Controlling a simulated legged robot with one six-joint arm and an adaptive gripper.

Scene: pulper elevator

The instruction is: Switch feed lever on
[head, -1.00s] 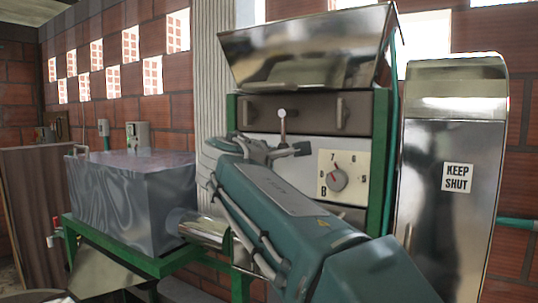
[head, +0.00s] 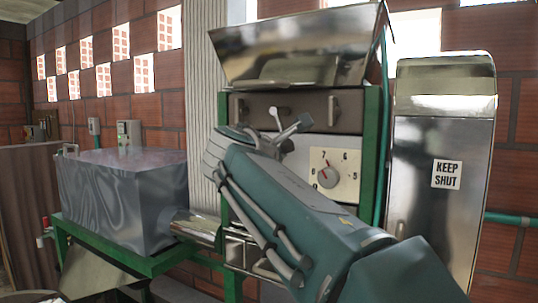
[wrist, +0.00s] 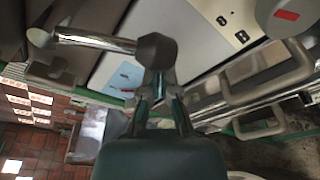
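The feed lever (head: 276,117) is on the machine's front panel. In the head view its pale knob leans slightly left and my gripper hides its foot. In the wrist view a chrome rod (wrist: 100,42) runs from a pale round end at the upper left to a dark hub (wrist: 155,48). My gripper (head: 280,138) is close in front of the panel, at the lever's foot. In the wrist view its fingertips (wrist: 160,80) converge just below the dark hub. I cannot tell whether they touch or clasp it.
A dial plate (head: 334,173) with a red-marked knob is right of my gripper. A metal cabinet marked KEEP SHUT (head: 440,215) stands farther right. A shiny metal box (head: 115,205) sits on a green frame at left. Panel handles (wrist: 260,80) are near my gripper in the wrist view.

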